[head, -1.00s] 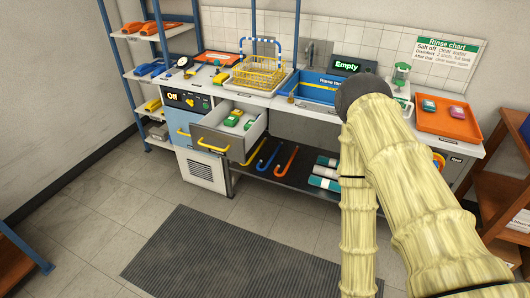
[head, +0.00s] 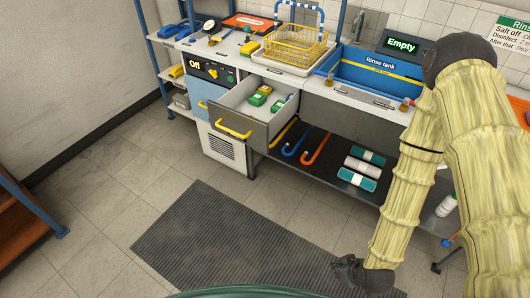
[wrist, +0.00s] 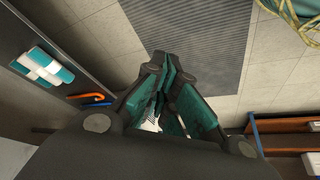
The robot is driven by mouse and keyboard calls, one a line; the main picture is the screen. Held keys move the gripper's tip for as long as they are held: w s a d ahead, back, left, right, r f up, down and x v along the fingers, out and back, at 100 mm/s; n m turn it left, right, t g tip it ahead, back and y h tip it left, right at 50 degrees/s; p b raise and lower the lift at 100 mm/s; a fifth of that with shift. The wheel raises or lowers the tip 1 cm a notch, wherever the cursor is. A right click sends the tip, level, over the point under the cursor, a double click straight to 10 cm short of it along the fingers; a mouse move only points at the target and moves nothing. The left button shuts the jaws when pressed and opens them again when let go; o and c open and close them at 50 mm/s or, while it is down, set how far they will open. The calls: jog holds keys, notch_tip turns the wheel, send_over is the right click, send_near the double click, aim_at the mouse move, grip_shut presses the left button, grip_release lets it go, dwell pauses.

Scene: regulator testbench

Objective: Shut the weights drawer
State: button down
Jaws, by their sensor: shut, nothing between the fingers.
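The weights drawer (head: 240,132) is pulled out of the bench, left of the rinse tank, with a yellow handle (head: 234,132) on its grey front. Green and white items (head: 262,96) lie inside it. My gripper shows in the wrist view (wrist: 172,70) with its dark, teal-padded fingers shut and empty, pointing over the floor mat. In the head view my arm comes down on the right, well apart from the drawer; the fingertips are not clearly seen there.
A blue rinse tank (head: 378,78) and a yellow wire basket (head: 295,45) stand on the bench. Hooks (head: 315,150) and rolled teal-and-white bundles (head: 362,168) lie on the lower shelf. The ribbed mat (head: 235,240) and floor before the drawer are clear.

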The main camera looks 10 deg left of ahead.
aim_at(265, 149)
jog(key=shift+w+a+r+n+t+y+b, duration=1)
jog(key=shift+w+a+r+n+y+b, duration=1)
jog(key=shift+w+a+n, duration=2.5)
jog(key=shift+w+a+r+n+t+y+b, duration=1.1)
jog(key=shift+w+a+r+n+y, duration=1.55)
jog(key=shift+w+a, duration=3.35)
jog(key=shift+w+a+r+n+t+y+b, duration=0.9)
jog(key=shift+w+a+r+n+y+b, duration=0.75)
jog(key=shift+w+a+r+n, duration=2.3)
jog(key=w, duration=0.1)
jog(key=w+a+f, duration=0.1)
jog(key=w+a, duration=0.1)
jog(key=shift+w+f, duration=0.15)
jog(key=shift+f, duration=0.1)
